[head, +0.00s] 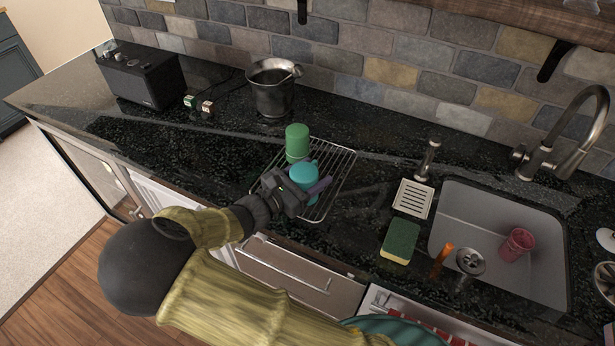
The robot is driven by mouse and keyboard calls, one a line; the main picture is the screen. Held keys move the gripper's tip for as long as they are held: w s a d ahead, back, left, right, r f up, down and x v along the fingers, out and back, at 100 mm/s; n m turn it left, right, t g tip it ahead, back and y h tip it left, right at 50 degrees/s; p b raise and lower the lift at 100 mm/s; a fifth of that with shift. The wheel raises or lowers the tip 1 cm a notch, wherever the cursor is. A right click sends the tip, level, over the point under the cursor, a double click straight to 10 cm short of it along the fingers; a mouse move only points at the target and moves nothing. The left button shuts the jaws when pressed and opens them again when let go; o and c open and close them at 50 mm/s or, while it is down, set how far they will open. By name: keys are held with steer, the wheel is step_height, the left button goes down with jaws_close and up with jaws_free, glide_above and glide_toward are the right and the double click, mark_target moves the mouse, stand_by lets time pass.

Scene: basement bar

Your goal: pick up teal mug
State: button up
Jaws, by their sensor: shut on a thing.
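The teal mug (303,172) is at the front part of a wire rack on the dark counter. My gripper (304,187) reaches it from the front left and is shut on it, with a finger showing along its right side. The gripper hides the mug's lower part, so I cannot tell whether it still touches the rack. A green mug or cup (297,141) stands just behind the teal mug on the rack.
The wire rack (343,168) lies left of the sink (480,205), which holds a red cup (517,244). A metal bucket (272,90) and a black speaker (140,75) stand behind and left. A sponge (400,242) and a soap dish (413,198) lie right. The left counter is mostly clear.

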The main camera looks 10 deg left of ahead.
step_height(320, 180, up, 10)
steer(key=shift+r, duration=0.1)
stand_by(0.4)
stand_by(0.6)
steer(key=shift+w+p, duration=0.1)
steer(key=shift+p, duration=0.5)
steer(key=shift+w+d+f+p, duration=0.3)
steer(key=shift+w+d+p, duration=0.1)
steer(key=shift+p, duration=0.85)
steer(key=d+f+m+g+h+p, duration=0.1)
steer(key=d+f+p, duration=0.2)
steer(key=d+p, duration=0.6)
steer(key=s+d+f+m+g+h+p, duration=0.1)
steer(key=d+f+p, duration=0.3)
steer(key=d+p, duration=0.5)
steer(key=d, duration=0.2)
steer(key=shift+s+d+f+p, duration=0.2)
steer(key=shift+d+p, duration=0.1)
steer(key=shift+p, duration=0.05)
